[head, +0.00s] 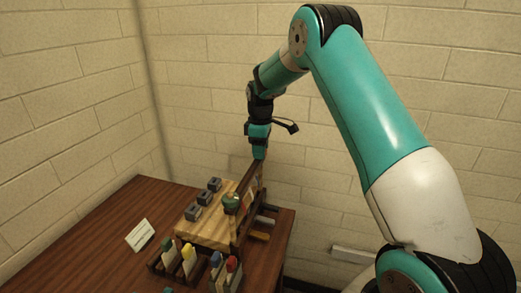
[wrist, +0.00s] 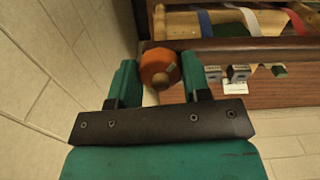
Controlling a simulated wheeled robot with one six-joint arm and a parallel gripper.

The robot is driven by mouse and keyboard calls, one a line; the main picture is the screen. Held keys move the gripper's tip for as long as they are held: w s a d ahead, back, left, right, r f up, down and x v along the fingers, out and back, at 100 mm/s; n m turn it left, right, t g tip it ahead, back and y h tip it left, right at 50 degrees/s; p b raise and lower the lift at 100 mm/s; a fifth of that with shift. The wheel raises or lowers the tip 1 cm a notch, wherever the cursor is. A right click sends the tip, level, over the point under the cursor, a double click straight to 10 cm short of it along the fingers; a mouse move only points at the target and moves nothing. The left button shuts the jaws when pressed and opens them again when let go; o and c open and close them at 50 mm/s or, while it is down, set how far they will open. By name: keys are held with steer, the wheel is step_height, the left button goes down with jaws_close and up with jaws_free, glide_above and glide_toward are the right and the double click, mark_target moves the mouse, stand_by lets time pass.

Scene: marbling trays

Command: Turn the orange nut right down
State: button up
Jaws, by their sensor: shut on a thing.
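The orange nut (wrist: 159,68) shows in the wrist view between the two teal fingers of my gripper (wrist: 158,78), which is shut on it. The nut sits at the end of a dark wooden beam (wrist: 240,46), with a round paler spot on its face. In the head view my gripper (head: 260,153) points down at the far end of the upright dark frame (head: 238,222). The nut is hidden there, and how far down it sits cannot be told.
Grey blocks (head: 203,198) stand on a pale board (head: 215,230). A white card (head: 140,235) stands at left. Several colour-topped items, including a yellow one (head: 189,260), stand in front. Walls are close behind.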

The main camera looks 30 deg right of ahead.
steer(key=n, duration=0.3)
steer(key=shift+w+r+n, duration=0.1)
steer(key=shift+r+n, duration=0.05)
steer(key=shift+n, duration=2.05)
steer(key=o, duration=0.8)
steer(key=shift+o, duration=0.6)
step_height(320, 180, up, 17)
steer(key=b, duration=0.3)
steer(key=shift+r, duration=0.2)
